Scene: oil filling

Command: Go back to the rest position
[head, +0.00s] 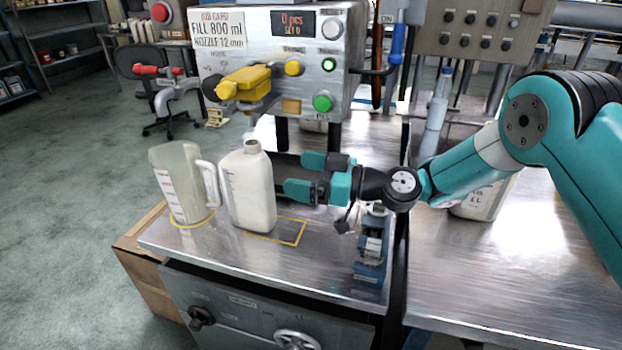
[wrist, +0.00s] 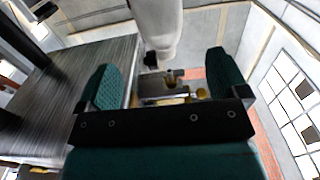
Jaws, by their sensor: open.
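My gripper (head: 298,178) is open, its teal fingers apart, level above the metal bench in the head view. In the wrist view my gripper (wrist: 168,88) shows its two teal pads spread wide. A white bottle (head: 250,190) with an open neck stands upright on the bench just left of the fingertips. In the wrist view a white bottle-like body (wrist: 158,22) lies beyond the pads, not between them. I cannot tell from the head view whether a finger touches the bottle.
A translucent measuring jug (head: 182,185) stands left of the bottle. The filling machine (head: 275,50) with its yellow nozzle (head: 245,82) rises behind. A blue device (head: 372,250) sits at the bench's right front. A clear bottle (head: 440,98) and a large container (head: 483,200) stand on the right table.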

